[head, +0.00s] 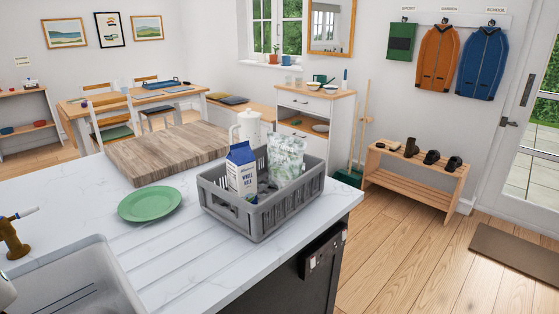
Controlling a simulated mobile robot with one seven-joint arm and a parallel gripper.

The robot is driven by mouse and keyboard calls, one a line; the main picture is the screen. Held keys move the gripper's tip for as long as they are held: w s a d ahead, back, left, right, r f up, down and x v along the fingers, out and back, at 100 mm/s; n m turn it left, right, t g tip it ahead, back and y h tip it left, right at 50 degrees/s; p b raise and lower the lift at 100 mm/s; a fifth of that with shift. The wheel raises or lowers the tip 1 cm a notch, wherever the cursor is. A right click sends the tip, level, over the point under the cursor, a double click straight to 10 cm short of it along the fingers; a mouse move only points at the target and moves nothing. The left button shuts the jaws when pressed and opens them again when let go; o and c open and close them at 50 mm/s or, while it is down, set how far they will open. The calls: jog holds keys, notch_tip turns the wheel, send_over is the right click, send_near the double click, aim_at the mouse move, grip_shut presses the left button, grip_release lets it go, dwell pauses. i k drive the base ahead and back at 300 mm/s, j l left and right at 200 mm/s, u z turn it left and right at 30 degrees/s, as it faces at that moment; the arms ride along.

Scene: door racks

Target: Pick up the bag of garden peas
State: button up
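A pale bag with a green leafy print (287,158) stands upright in a grey plastic crate (262,222) on the white counter. It looks like the bag of garden peas, but its label is too small to read. The crate walls hide its lower part. A blue and white milk carton (241,170) stands to its left in the same crate. Small grey items lie low between them and are hard to make out. My gripper is not in view.
A green plate (149,204) lies left of the crate, with a wooden board (168,152) behind. A white jug (249,126) stands behind the crate. A sink (70,283) is at front left. Clear counter lies in front; the counter's right edge is close to the crate.

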aim_at(285, 153)
jog(key=i+l+u, duration=0.15)
jog(key=l, duration=0.45)
jog(key=i+l+u, duration=0.2)
jog(key=l, duration=0.4)
jog(key=i+l+u, duration=0.15)
jog(key=l, duration=0.45)
jog(key=i+l+u, duration=0.15)
jog(key=l, duration=0.45)
jog(key=l+u, duration=0.2)
jog(key=l, duration=0.45)
jog(key=i+l+u, duration=0.1)
jog(key=i+l, duration=0.2)
jog(key=i, duration=0.15)
